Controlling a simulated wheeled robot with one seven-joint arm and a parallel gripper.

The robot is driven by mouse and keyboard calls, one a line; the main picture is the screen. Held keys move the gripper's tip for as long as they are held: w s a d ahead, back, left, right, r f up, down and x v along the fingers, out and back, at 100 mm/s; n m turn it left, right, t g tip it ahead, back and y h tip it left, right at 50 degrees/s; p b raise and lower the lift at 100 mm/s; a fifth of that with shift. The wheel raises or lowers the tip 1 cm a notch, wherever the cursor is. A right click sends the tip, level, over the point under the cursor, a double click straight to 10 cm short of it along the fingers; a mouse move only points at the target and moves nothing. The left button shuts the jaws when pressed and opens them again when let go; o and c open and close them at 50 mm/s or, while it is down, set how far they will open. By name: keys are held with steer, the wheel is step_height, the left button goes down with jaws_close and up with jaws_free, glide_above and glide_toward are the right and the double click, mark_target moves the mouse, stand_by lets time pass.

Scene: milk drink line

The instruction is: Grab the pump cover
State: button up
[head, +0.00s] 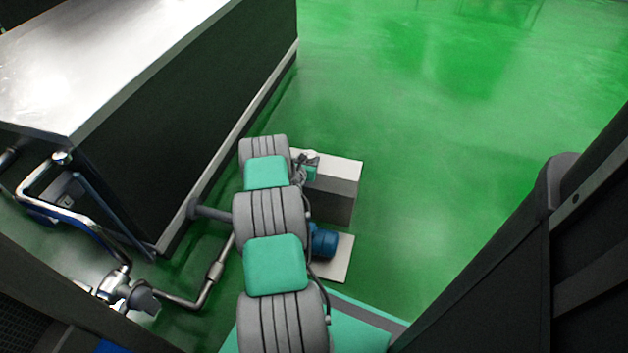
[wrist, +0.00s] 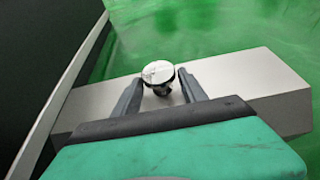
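The likely pump cover (wrist: 158,71) is a small round part with a shiny pale top and a dark lower part, on or just above a light grey block (wrist: 255,85) in the wrist view. My gripper (wrist: 160,78) points at it, one finger on each side. The fingers stand apart. The left fingertip appears close to its rim and a narrow gap shows at the right; contact is not clear. In the head view my gripper (head: 311,160) is over the block's near left part, and my arm hides the cover there.
A blue motor (head: 323,241) on a pale plate (head: 341,260) stands nearer than the block, right beside my arm. A large dark cabinet with a steel top (head: 110,50) is on the left. Metal pipes (head: 205,285) run at lower left. Green floor (head: 450,150) is clear to the right.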

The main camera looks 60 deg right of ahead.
jaws_close()
stand_by(0.3)
